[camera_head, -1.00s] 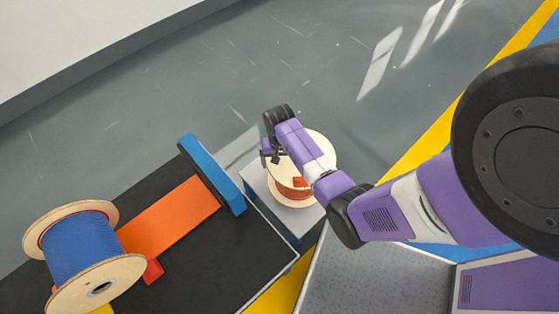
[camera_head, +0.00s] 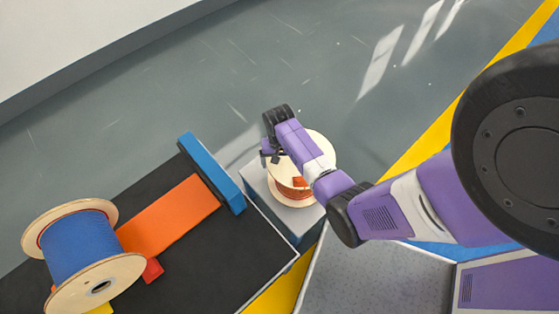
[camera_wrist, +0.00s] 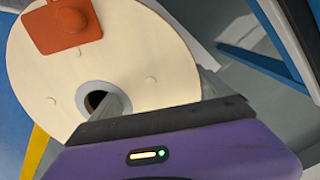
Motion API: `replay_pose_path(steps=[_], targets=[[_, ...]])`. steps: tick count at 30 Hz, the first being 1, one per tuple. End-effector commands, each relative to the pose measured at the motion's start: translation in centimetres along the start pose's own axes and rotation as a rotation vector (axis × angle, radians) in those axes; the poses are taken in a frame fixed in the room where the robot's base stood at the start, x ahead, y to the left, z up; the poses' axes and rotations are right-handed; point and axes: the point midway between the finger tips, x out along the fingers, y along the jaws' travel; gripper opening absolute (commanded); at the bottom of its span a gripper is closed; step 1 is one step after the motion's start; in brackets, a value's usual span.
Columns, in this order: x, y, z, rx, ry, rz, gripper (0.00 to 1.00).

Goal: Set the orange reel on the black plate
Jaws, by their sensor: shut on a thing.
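The orange reel (camera_head: 292,192) has pale round flanges and stands upright on a light grey block in the head view. Its upper flange (camera_wrist: 120,50), with a centre hole and an orange tag, fills much of the wrist view. My gripper (camera_wrist: 160,88) is shut on this flange, one finger at the hole and the other at the rim. In the head view my gripper (camera_head: 273,157) is at the reel's left side, and my arm covers part of the reel. The black plate (camera_head: 215,265) is the dark flat surface at lower left.
A blue reel (camera_head: 78,250) lies on its side at the left of the black surface. An orange strip (camera_head: 170,215), a blue upright panel (camera_head: 212,175) and a small red block (camera_head: 152,270) are there too. The grey block (camera_head: 272,205) stands beside the panel.

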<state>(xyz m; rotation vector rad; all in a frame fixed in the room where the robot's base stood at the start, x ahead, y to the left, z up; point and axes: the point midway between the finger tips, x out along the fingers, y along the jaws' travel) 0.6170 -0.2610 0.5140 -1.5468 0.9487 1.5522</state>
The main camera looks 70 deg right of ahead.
Motion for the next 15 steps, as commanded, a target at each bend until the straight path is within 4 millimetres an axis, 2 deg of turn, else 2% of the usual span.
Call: replay_pose_path(steps=[5, 6, 7, 15], targets=[[0.29, -0.02, -0.09, 0.000, 0.002, 0.000, 0.17], [0.29, -0.02, -0.09, 0.000, 0.002, 0.000, 0.92], [0.25, -0.01, -0.09, 0.000, 0.002, 0.000, 0.98], [0.37, 0.02, 0.06, 0.000, -0.001, 0.000, 0.99]])
